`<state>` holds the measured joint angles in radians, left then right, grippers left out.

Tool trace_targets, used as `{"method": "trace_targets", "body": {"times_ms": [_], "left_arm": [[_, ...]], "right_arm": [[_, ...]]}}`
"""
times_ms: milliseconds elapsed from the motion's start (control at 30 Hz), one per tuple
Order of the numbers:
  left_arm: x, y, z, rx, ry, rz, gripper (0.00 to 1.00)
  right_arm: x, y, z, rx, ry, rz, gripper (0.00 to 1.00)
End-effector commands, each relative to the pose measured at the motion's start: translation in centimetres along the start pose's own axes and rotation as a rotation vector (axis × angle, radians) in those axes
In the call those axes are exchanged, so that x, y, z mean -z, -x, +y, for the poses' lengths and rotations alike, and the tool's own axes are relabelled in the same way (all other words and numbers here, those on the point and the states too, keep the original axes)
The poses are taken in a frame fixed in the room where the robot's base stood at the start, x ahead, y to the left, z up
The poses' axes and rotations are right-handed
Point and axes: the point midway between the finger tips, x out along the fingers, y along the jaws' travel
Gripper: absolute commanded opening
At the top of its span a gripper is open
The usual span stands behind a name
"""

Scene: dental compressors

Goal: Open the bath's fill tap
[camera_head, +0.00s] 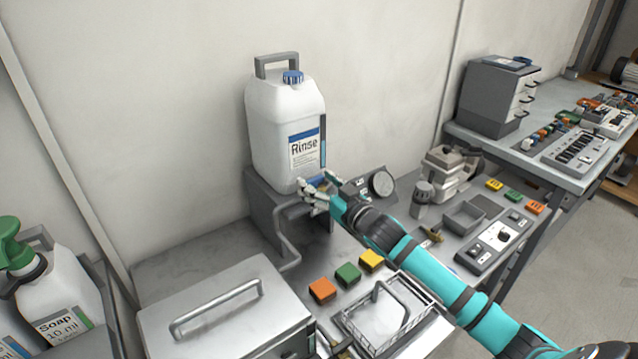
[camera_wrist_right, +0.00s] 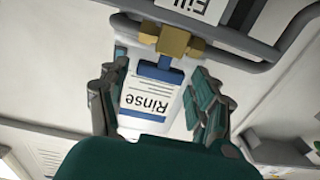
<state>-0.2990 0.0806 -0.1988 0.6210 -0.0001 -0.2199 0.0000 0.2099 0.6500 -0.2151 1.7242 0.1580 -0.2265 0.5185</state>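The fill tap shows in the right wrist view as a brass body (camera_wrist_right: 172,42) with a blue lever (camera_wrist_right: 160,73), beside a plate marked "Fill" (camera_wrist_right: 207,8). My right gripper (camera_wrist_right: 160,95) is open, its fingers on either side of the blue lever and apart from it. In the head view my right gripper (camera_head: 318,184) is at the foot of the white Rinse jug (camera_head: 270,125) and hides most of the tap. A lidded metal box (camera_head: 250,302), which looks like the bath, stands at the lower left. My left gripper is not in view.
The jug stands on a grey metal stand (camera_head: 262,205) with a bent pipe (camera_head: 286,247) below it. A round gauge (camera_head: 382,183) is right of my gripper. A wire basket (camera_head: 400,330) and coloured blocks (camera_head: 347,273) lie in front. Soap bottles (camera_head: 60,295) stand left.

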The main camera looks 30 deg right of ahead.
Motion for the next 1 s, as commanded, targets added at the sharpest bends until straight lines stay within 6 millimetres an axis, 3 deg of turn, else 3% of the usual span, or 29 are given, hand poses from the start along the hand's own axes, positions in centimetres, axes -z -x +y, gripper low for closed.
{"method": "trace_targets", "body": {"times_ms": [433, 1000], "left_arm": [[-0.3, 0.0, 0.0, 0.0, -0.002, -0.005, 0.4], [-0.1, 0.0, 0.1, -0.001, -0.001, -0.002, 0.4]], "right_arm": [[-0.1, 0.9, 0.0, -0.001, -0.001, -0.001, 0.73], [-0.1, 10.7, 0.0, 0.0, -0.001, -0.002, 0.73]]}}
